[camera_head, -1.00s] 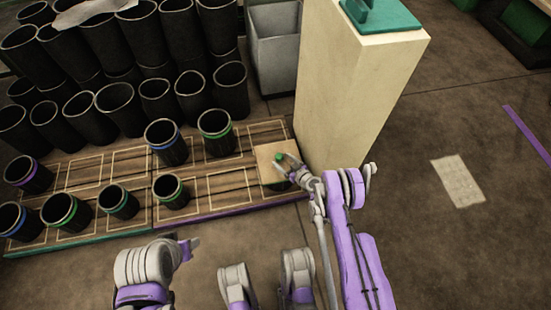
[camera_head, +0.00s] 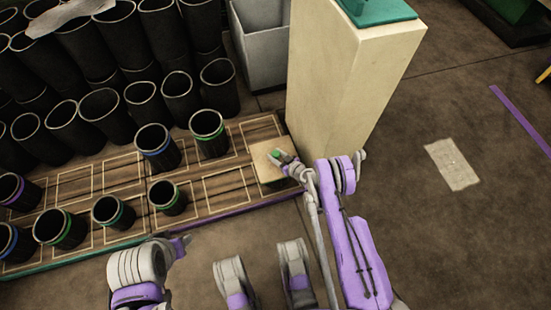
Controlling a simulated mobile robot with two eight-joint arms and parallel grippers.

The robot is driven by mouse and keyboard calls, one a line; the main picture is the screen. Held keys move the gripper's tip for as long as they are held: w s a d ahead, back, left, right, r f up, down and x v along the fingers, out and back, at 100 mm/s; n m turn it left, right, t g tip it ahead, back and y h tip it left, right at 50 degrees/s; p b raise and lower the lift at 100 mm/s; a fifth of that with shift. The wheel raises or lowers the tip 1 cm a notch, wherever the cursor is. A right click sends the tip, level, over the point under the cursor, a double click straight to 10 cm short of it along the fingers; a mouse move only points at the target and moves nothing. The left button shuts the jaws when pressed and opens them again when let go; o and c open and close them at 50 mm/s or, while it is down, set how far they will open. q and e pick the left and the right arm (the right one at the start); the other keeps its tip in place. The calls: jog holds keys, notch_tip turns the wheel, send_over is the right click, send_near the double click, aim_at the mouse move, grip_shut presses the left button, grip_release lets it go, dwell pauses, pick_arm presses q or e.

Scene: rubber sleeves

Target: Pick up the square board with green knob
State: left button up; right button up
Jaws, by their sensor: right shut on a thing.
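The square board (camera_head: 268,172) is light wood and lies at the right end of the wooden rack, by the pale column. Its green knob (camera_head: 275,154) stands up near the middle and is partly covered by my gripper. My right gripper (camera_head: 281,156) is over the board with its fingers shut on the green knob. I cannot tell whether the board touches the rack. My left gripper (camera_head: 182,243) is at the lower left, in front of the rack, away from the board; its jaws are too unclear to read.
A pale tall column (camera_head: 350,80) with a teal top stands right behind the board. Black sleeves with coloured bands, such as the green-banded one (camera_head: 208,138), stand on the marked rack (camera_head: 228,187). Many plain black sleeves crowd behind. A grey bin (camera_head: 263,55) stands at the back. The floor at right is open.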

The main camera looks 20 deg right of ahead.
grip_shut()
